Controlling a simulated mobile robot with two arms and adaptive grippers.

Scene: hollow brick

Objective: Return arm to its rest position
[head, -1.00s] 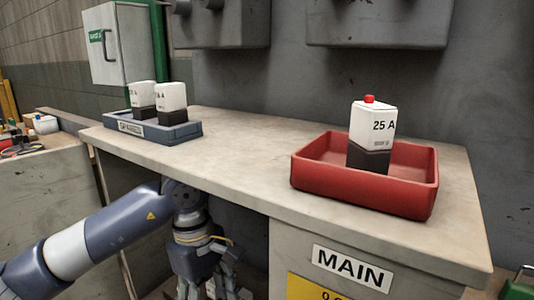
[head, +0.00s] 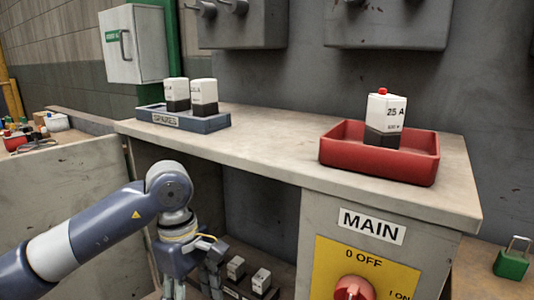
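My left arm comes in from the left, and its gripper (head: 190,285) hangs downward in front of the bench, below the top's front edge. Its fingers run toward the bottom edge of the head view, and I cannot tell how far apart they are. My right gripper is not in view. A white and black 25 A block (head: 386,113) with a red top stands in the red tray (head: 425,160) on the bench. Two similar blocks, a left one (head: 176,93) and a right one (head: 204,97), stand in the blue-grey SPARES tray (head: 155,119).
The bench top (head: 270,140) is clear between the trays. Below it are a MAIN panel with a red rotary switch (head: 353,289) and a low shelf with small white and black blocks (head: 261,281). A green padlock (head: 511,262) sits at right.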

